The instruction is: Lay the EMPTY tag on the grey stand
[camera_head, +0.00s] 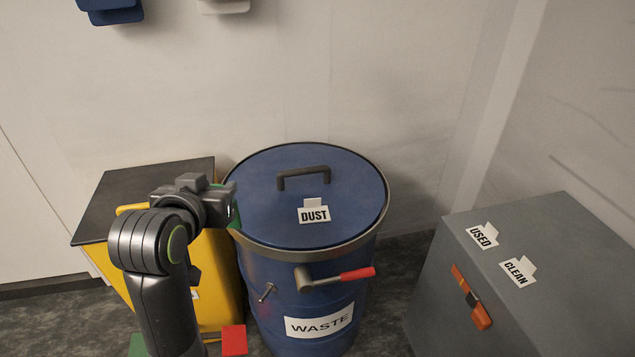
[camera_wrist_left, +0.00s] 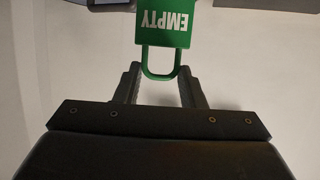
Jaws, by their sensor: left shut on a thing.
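The green EMPTY tag (camera_wrist_left: 165,25) shows in the left wrist view, its white lettering upside down and its loop handle between my fingers. My left gripper (camera_wrist_left: 160,72) is shut on that loop. In the head view my left gripper (camera_head: 230,208) is beside the left rim of the blue drum, and only green slivers of the tag show past it. A grey box-like stand (camera_head: 560,235) is at the right, well apart from the gripper. It carries a USED label (camera_head: 482,236) and a CLEAN label (camera_head: 517,272). My right gripper is in neither view.
A blue WASTE drum (camera_head: 320,322) with a handled lid (camera_head: 275,215) and DUST label stands between gripper and grey stand. A red-handled lever (camera_head: 357,274) juts from its front. A yellow cabinet (camera_head: 222,270) is at left. An orange-and-black tool (camera_head: 470,298) is at the grey stand.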

